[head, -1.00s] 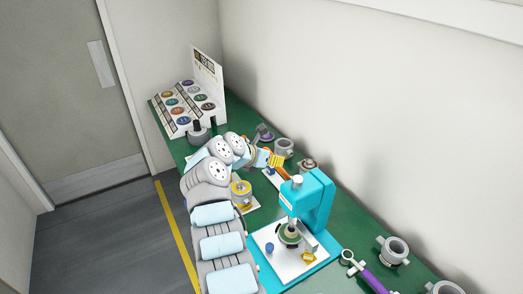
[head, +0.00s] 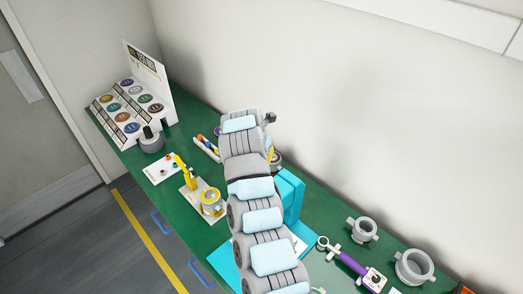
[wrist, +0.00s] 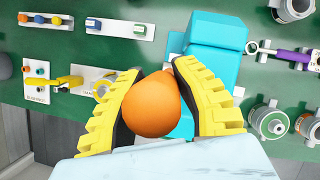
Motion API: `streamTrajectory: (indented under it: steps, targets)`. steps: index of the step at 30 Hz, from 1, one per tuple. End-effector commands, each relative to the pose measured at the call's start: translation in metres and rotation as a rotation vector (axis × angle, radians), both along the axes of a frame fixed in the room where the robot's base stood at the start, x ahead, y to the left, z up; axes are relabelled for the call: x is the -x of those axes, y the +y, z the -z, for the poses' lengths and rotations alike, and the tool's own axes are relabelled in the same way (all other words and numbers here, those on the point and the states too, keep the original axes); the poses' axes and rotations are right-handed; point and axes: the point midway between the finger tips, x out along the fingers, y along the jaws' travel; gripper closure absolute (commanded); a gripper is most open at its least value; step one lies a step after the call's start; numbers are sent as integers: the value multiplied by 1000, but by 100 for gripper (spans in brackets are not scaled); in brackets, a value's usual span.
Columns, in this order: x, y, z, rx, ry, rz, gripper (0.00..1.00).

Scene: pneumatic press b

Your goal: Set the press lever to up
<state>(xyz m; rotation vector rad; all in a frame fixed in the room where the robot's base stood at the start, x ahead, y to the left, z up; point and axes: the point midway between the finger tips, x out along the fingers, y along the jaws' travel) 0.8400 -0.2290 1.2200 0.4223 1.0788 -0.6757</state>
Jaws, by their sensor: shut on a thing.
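The teal press (head: 291,195) stands on the green bench, with its front mostly hidden by my arm in the head view. In the wrist view its teal body (wrist: 212,38) is just beyond my fingers. My gripper (wrist: 157,74) has two yellow ridged fingers with dark pads. They are shut on an orange rounded knob (wrist: 152,106) that fills the space between them. The knob's shaft is hidden, so I cannot see how it joins the press or the lever's angle. In the head view only a bit of yellow finger shows beside my arm.
Left of the press are a yellow-handled clamp fixture (head: 211,200), a white button plate (head: 163,168) and a grey cylinder (head: 151,141). To the right lie a purple-handled tool (head: 350,264) and grey ring fittings (head: 413,266). The wall runs close behind the bench.

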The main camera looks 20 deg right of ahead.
Motion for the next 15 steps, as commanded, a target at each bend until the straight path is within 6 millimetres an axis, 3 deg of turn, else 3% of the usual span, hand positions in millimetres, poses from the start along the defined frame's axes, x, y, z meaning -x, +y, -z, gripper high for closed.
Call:
streamTrajectory:
  steps: [15]
  targets:
    - [0, 3, 3, -31, 16, -12, 100]
